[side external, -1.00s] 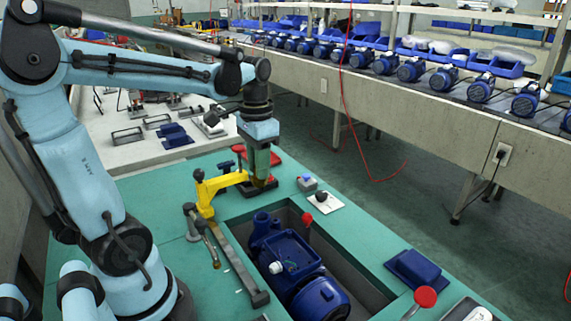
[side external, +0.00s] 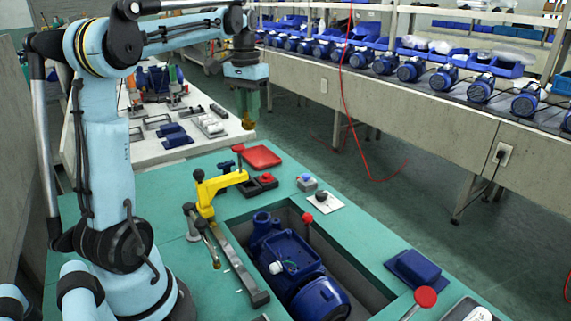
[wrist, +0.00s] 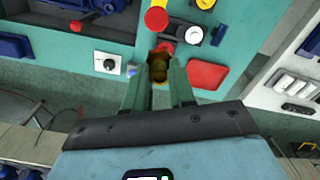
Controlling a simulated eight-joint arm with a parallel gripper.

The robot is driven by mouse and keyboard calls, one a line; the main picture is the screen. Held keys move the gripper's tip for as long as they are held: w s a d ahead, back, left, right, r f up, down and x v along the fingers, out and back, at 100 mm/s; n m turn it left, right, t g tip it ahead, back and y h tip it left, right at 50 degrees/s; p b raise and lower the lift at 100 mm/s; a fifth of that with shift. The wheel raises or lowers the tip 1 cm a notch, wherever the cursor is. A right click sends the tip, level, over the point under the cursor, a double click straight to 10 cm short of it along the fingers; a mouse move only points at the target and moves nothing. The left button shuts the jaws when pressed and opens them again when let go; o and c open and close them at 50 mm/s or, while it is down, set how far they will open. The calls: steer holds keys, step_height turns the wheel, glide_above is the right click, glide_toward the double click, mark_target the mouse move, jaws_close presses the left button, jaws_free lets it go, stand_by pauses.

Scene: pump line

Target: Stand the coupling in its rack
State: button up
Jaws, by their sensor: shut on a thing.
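My gripper (side external: 248,112) is shut on the brass-coloured coupling (side external: 249,124), high above the far end of the green bench. In the wrist view the coupling (wrist: 159,67) sits between the two green fingers (wrist: 160,82), its end pointing away from the camera. It touches nothing but the fingers. I cannot tell for sure which thing is its rack. A white holder with several cylindrical parts (side external: 210,126) lies on the pale side table; it also shows at the right of the wrist view (wrist: 297,88).
A yellow clamp (side external: 208,192), a dark block with a red knob (side external: 262,182) and a red tray (side external: 262,157) are on the green bench (side external: 165,190). A blue pump (side external: 285,250) lies in the bench recess. A red cable (side external: 345,110) hangs at right.

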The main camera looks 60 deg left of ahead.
steer(key=shift+n, duration=0.5)
steer(key=shift+w+a+f, duration=0.1)
steer(key=shift+a+f, duration=0.4)
steer(key=shift+f, duration=2.5)
steer(key=shift+s+a+f, duration=0.1)
steer(key=shift+a+f, duration=0.35)
steer(key=shift+f, duration=2.5)
steer(key=shift+w+a+f, duration=0.1)
steer(key=shift+a+f, duration=0.4)
steer(key=shift+f, duration=2.5)
steer(key=shift+f, duration=0.65)
steer(key=o, duration=1)
steer(key=shift+r, duration=0.15)
steer(key=shift+r, duration=2.85)
